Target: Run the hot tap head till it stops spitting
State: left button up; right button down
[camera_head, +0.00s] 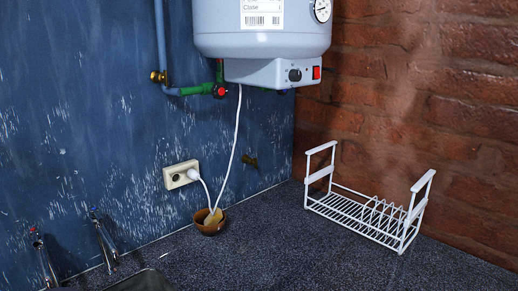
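The hot tap (43,258) stands at the lower left by the blue wall, with a red-marked tap head (37,243) on top. Its lower part is cut off by the frame's bottom edge. No water is visible from it. The cold tap (105,242) stands to its right, with a blue-marked head (94,214). Part of the sink (140,281) shows at the bottom edge, its inside mostly out of frame. Neither of my grippers is in view.
A water heater (262,30) hangs on the wall above the dark worktop (290,250). Its white cable (233,150) runs down near a small brown bowl (209,222). A plug sits in the wall socket (181,174). A white wire rack (368,208) stands right.

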aim_at(34, 233)
jog(key=u, duration=1.6)
